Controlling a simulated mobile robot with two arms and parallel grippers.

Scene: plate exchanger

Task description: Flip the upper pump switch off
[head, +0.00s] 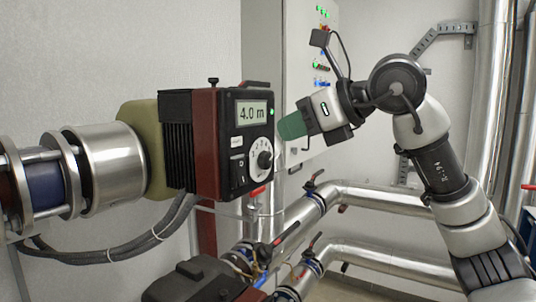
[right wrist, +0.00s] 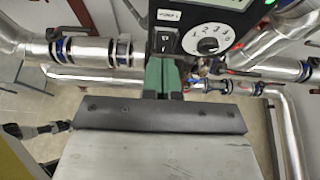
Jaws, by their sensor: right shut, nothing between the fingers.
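The upper pump (head: 207,135) has a black control face with a display reading 4.0 m and a white dial (head: 264,159). The dial also shows in the right wrist view (right wrist: 208,38). The pump switch (head: 238,172) is a small dark rocker at the lower left of the face. It also shows in the right wrist view (right wrist: 165,41), just beyond the fingertips; its position is too small to tell. My right gripper (head: 290,127) has green fingers, shut and empty, in front of the face and apart from it in the head view. My left gripper is not in view.
A second dark pump (head: 195,280) sits low at the front. Silver pipes with valves (head: 305,205) run below and to the right. A grey cabinet (head: 311,70) with lit indicators stands behind. Black cables (head: 130,245) hang under the upper pump.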

